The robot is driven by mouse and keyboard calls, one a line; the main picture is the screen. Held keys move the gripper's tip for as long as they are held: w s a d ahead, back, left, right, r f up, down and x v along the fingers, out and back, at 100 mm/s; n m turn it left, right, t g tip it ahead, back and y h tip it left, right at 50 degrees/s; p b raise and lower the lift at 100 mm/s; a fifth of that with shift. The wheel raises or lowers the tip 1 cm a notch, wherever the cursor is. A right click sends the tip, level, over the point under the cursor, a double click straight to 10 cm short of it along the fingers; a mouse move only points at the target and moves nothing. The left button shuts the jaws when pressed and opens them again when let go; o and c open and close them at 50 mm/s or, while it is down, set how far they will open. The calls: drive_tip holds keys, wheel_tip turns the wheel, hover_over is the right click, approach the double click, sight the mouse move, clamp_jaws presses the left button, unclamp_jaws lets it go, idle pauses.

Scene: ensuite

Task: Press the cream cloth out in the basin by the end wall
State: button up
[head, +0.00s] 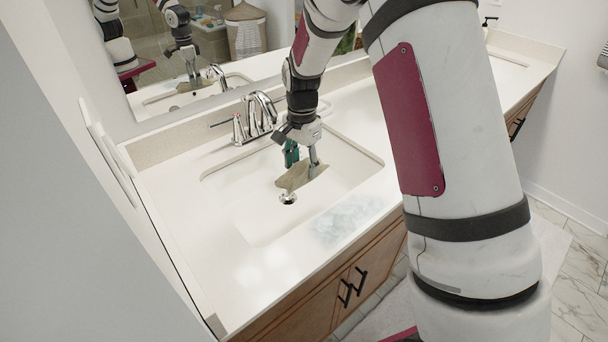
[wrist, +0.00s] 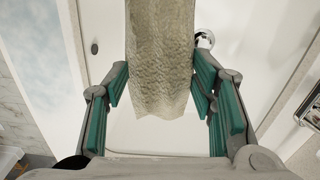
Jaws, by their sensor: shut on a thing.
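The cream cloth (head: 297,175) is in my gripper (head: 302,156), inside the near white basin (head: 245,205) beside the left end wall (head: 65,220). It lies just behind the round drain (head: 288,198); I cannot tell whether it touches the basin floor. In the wrist view the cloth (wrist: 160,60) is a long, ribbed strip between the green-padded fingers of my gripper (wrist: 160,85). The fingers are shut on it, and its upper end runs out of the picture.
A chrome faucet (head: 256,117) stands on the counter right behind the basin, close to my wrist. A wet-looking patch (head: 350,218) marks the front counter. A mirror (head: 190,60) rises behind. Another basin (head: 508,60) is farther right. The counter's left front is bare.

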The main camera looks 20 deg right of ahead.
drive_tip(key=shift+w+d+r, duration=0.25)
drive_tip(key=shift+d+r, duration=0.4)
drive_tip(key=shift+r, duration=0.2)
drive_tip(key=shift+d+f, duration=0.1)
drive_tip(key=shift+f, duration=0.1)
drive_tip(key=b, duration=0.6)
hover_over(307, 216)
wheel_tip(307, 216, down, 16)
drive_tip(key=shift+w+f, duration=0.1)
drive_tip(key=shift+w, duration=0.05)
drive_tip(key=shift+f+b, duration=0.7)
drive_tip(key=shift+f, duration=0.4)
drive_tip(key=shift+f+b, duration=0.3)
drive_tip(key=shift+f, duration=0.3)
drive_tip(key=shift+f, duration=0.2)
idle(1.1)
wheel_tip(307, 216, up, 20)
drive_tip(key=p, duration=0.8)
drive_tip(key=shift+r, duration=0.15)
idle(0.3)
idle(0.4)
